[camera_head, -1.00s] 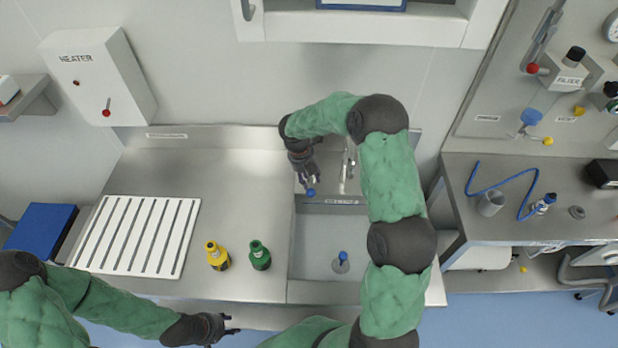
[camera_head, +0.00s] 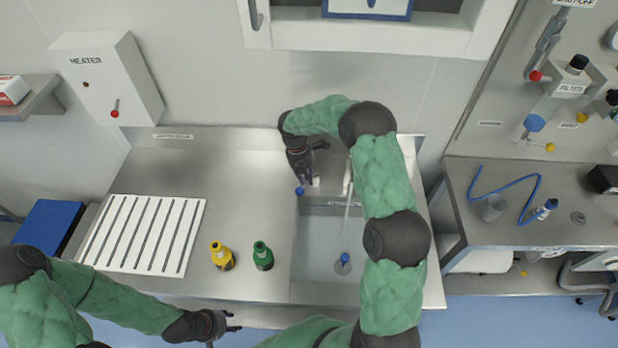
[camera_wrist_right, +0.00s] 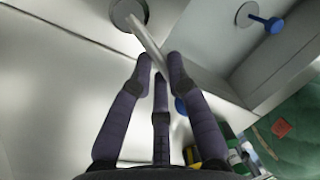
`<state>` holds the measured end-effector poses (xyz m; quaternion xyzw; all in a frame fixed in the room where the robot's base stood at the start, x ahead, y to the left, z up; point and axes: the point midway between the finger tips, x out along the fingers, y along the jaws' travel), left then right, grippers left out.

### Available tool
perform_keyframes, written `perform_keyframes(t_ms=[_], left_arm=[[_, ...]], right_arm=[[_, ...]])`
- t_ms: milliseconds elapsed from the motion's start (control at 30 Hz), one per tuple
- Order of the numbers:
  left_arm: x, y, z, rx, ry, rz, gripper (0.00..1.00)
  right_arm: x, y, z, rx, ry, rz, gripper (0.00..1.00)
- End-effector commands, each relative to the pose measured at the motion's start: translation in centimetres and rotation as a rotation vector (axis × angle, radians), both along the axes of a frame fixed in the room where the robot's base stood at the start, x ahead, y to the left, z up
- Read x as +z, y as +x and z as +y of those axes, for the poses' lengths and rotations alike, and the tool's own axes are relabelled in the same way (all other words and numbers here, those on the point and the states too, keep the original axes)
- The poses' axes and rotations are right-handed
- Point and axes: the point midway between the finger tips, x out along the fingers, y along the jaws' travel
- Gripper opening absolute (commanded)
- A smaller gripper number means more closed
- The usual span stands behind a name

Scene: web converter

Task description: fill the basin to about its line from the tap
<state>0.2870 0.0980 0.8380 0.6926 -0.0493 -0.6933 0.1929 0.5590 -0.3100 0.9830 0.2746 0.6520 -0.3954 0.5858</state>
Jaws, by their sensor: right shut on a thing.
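The steel basin (camera_head: 297,240) is sunk in the counter; a small dark label shows at its back rim. A blue-topped plug (camera_head: 345,258) stands at its drain and also shows in the wrist view (camera_wrist_right: 273,25). The tap spout (camera_head: 347,180) is over the basin's back edge, and a thin pale stream (camera_head: 347,218) falls from it. My right gripper (camera_head: 302,181) is shut on the metal tap lever (camera_wrist_right: 150,42), whose blue knob (camera_head: 300,191) sticks out past the fingers. I cannot make out the water level. My left gripper (camera_head: 238,322) hangs at the counter's front edge, fingers apart, empty.
A yellow bottle (camera_head: 222,257) and a green bottle (camera_head: 263,256) stand just left of the basin. A white slatted rack (camera_head: 143,235) lies further left. My right arm covers the basin's right side. The counter behind the bottles is clear.

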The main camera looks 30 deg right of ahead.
Motion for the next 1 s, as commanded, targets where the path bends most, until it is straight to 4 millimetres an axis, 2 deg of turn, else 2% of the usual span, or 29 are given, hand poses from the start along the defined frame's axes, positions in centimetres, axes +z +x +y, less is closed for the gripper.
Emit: perform_keyframes(t_ms=[300, 333, 400, 767, 867, 1000], left_arm=[[0.0, 0.0, 0.0, 0.000, 0.000, 0.000, 0.40], [0.0, 0.0, 0.0, 0.000, 0.000, 0.000, 0.40], [0.0, 0.0, 0.0, 0.000, 0.000, 0.000, 0.40], [0.0, 0.0, 0.0, 0.000, 0.000, 0.000, 0.40], [0.0, 0.0, 0.0, 0.000, 0.000, 0.000, 0.40], [0.0, 0.0, 0.0, 0.000, 0.000, 0.000, 0.40]], right_arm=[[0.1, 0.2, 0.0, -0.017, -0.001, -0.003, 0.00], [0.1, 0.2, 0.0, -0.017, -0.001, -0.003, 0.20], [0.1, 0.2, 0.0, -0.016, -0.001, -0.003, 0.40], [0.1, 0.1, 0.0, -0.015, -0.001, -0.003, 0.41], [0.8, 0.3, 0.1, -0.015, -0.001, -0.004, 0.41], [2.8, 0.7, 0.3, -0.015, -0.001, -0.006, 0.41]])
